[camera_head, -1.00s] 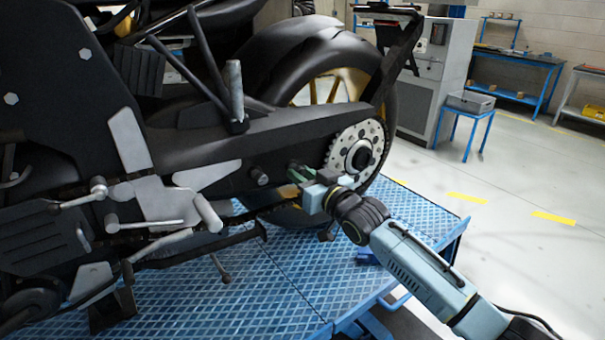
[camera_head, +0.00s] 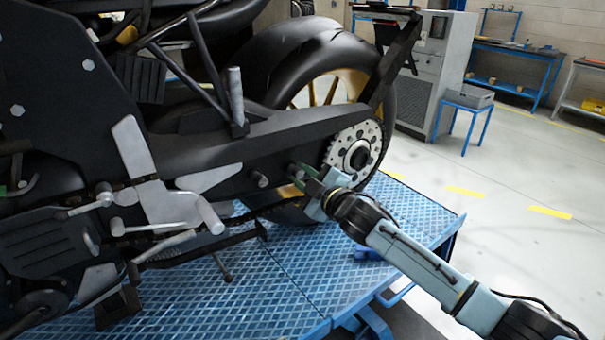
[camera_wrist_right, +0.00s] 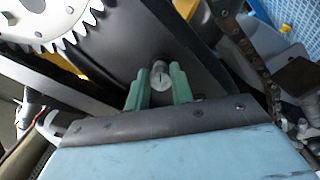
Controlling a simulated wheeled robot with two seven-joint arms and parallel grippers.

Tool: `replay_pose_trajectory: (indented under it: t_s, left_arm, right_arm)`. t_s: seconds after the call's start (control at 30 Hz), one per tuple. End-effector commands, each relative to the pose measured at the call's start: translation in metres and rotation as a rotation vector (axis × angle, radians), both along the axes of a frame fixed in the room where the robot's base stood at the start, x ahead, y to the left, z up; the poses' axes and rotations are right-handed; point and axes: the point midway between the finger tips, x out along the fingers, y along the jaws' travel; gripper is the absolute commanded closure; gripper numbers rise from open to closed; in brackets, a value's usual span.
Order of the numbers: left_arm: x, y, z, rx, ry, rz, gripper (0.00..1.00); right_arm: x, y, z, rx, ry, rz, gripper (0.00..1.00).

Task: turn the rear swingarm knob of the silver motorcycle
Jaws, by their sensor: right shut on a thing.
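The motorcycle fills the left and middle of the head view, with a dark swingarm (camera_head: 225,150) running back to the rear sprocket (camera_head: 355,152). My right gripper (camera_head: 300,172) is at the swingarm's side, just below and left of the sprocket. In the right wrist view its two green fingers (camera_wrist_right: 159,84) stand on either side of the round grey swingarm knob (camera_wrist_right: 159,77), shut on it. The knob's end face shows a dark line. In the head view the fingers mostly hide this knob. My left gripper is not in view.
A similar dark stub (camera_head: 260,179) sticks out of the swingarm left of my gripper. The motorcycle stands on a blue lift platform (camera_head: 270,285). The chain (camera_wrist_right: 250,62) runs right of the fingers in the wrist view. The floor (camera_head: 510,180) at right is clear.

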Motion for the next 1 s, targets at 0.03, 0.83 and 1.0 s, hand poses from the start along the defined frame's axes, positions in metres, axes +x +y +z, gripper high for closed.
replay_pose_trajectory:
  t_s: [0.03, 0.83, 1.0]
  left_arm:
    - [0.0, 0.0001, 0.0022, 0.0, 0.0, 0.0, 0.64]
    - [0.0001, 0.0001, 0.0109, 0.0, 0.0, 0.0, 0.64]
    - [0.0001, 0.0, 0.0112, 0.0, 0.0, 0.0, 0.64]
  right_arm:
    - [0.0001, -0.0001, 0.0007, -0.038, -0.026, 0.001, 1.0]
    - [-0.0001, 0.0, 0.0011, -0.49, -0.356, 0.002, 1.0]
    - [-0.0001, -0.0001, 0.0009, -0.515, -0.374, 0.002, 1.0]
